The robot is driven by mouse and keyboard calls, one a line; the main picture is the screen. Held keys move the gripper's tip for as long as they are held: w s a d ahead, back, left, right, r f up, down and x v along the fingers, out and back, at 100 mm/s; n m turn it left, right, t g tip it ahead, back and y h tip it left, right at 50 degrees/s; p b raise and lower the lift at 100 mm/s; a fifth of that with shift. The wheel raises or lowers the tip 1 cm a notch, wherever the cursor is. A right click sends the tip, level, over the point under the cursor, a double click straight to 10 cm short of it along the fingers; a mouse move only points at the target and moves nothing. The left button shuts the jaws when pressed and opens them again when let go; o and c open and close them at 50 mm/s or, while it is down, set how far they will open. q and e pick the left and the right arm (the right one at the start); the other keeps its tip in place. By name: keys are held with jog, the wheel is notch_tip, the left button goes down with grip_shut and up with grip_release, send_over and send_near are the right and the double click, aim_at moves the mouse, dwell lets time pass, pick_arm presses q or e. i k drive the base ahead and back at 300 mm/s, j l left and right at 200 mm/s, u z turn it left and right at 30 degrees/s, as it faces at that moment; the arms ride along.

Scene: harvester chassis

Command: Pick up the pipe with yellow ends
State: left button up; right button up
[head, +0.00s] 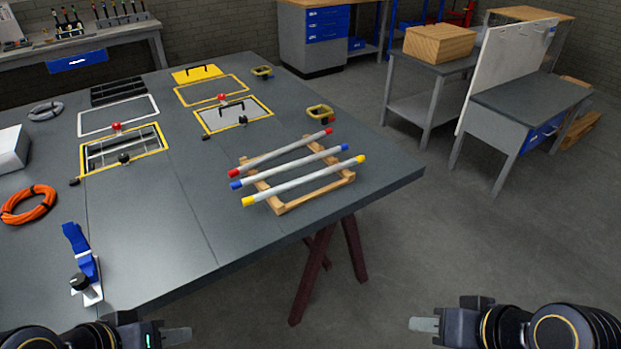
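The pipe with yellow ends (303,181) is a light grey tube with yellow caps. It lies on a wooden rack (318,193) on the grey table, nearest to me of three parallel pipes. Behind it on the same rack lie the pipe with blue ends (290,166) and the pipe with red ends (280,154). My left gripper (178,336) is low at the bottom edge, in front of the table and apart from the pipes. My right gripper (424,324) is at the lower right over the floor, apart from everything. Finger gaps are not clear in either gripper.
The grey table (190,222) has framed openings and lids at its back. A blue tool (80,252) on a white base and an orange cable coil (28,204) are on the left. Table surface left of the rack is clear.

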aim_at(250, 200)
jog(key=u, duration=1.6)
jog(key=i+l, duration=0.1)
jog(key=l, duration=1.35)
jog(key=i+l, duration=0.15)
jog(key=l, duration=0.55)
jog(key=z, duration=0.05)
